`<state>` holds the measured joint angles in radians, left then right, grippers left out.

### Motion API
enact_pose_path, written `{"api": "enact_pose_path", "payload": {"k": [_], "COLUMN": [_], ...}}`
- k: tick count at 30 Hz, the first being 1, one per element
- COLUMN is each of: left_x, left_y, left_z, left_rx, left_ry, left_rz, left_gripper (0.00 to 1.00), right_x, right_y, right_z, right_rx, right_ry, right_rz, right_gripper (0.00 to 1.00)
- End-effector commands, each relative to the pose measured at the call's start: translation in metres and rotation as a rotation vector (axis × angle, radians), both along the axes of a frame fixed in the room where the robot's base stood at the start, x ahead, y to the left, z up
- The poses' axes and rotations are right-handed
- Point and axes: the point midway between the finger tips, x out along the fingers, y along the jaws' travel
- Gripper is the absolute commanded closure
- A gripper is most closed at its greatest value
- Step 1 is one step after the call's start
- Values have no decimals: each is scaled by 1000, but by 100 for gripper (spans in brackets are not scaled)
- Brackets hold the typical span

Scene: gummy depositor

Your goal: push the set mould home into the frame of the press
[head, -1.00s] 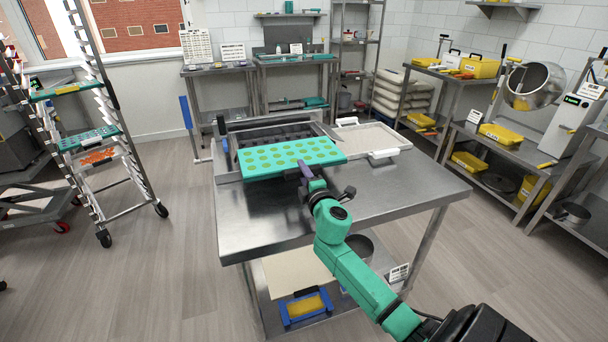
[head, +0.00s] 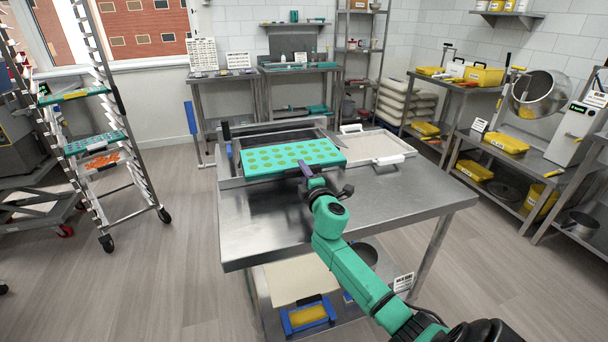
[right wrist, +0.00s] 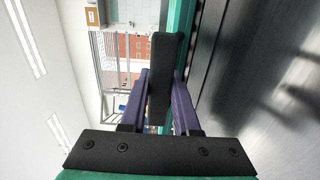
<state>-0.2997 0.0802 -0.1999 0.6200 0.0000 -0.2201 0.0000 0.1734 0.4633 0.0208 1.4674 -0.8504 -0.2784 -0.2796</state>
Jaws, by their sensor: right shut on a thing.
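The teal mould (head: 290,154), with rows of yellow-green filled rounds, lies in the front part of the metal press frame (head: 229,170) on the steel table. A dark strip of the frame's inside shows behind the mould. My right gripper (head: 304,169) is at the middle of the mould's front edge. In the right wrist view its purple fingers (right wrist: 160,95) are shut on a black tab (right wrist: 160,70), beside the mould's teal edge (right wrist: 182,40). Whether the mould sits flat in the frame I cannot tell. My left gripper is not in view.
The steel tabletop (head: 395,195) in front is clear. A rolling rack (head: 92,145) stands at the left. Shelves with yellow tubs (head: 508,142) and a mixing drum (head: 536,93) are at the right.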

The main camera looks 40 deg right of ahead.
Motion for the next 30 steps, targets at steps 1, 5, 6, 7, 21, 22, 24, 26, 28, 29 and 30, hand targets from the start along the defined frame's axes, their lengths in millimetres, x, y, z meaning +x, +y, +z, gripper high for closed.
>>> {"api": "enact_pose_path", "payload": {"k": [1,5,6,7,21,22,24,26,28,29,30], "left_x": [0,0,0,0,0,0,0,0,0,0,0], "left_y": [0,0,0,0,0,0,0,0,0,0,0], "left_z": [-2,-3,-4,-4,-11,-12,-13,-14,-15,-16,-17], "left_rx": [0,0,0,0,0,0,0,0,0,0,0], "left_ry": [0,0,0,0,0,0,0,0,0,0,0], "left_rz": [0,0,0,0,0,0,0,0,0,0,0], "left_gripper": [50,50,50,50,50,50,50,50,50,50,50], "right_x": [2,6,8,9,24,25,27,29,32,33,34], "right_y": [0,-2,-2,-3,-8,-8,-9,-10,-11,-11,-12], "right_z": [1,0,0,0,0,1,1,1,0,0,0], "right_rx": [-2,-1,-1,-1,-1,-1,-1,-1,-1,0,0], "right_ry": [-3,-3,-3,-3,-2,-2,-3,-3,-2,-3,-3], "right_rz": [1,1,2,2,0,0,0,0,0,0,0], "right_gripper": [100,100,100,100,100,100,100,100,100,100,100]}}
